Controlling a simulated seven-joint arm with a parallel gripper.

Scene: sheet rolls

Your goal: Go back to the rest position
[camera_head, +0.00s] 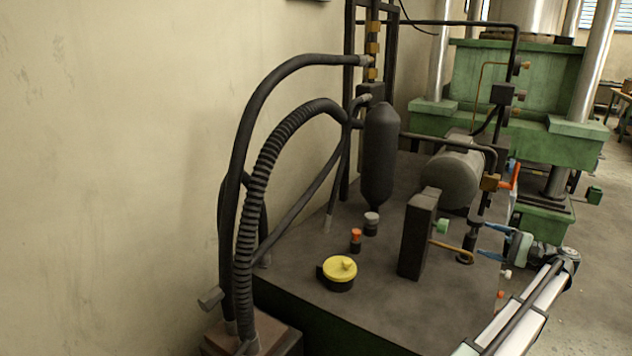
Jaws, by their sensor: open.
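My gripper (484,240) is at the right edge of the dark hydraulic tank top. It points left, and its two light-blue fingers are apart with nothing visible between them. The fingertips are near a dark vertical pipe fitting (466,245); I cannot tell whether they touch it. My arm reaches up to it from the bottom right. No object marks a rest position in this view.
The tank top (370,310) carries a yellow cap (340,268), a red-topped fitting (355,241), a dark upright block (417,235), a black accumulator (380,155) and a grey motor (452,177). Black hoses (245,200) arch at left. A green press (515,85) stands behind. Floor at right is open.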

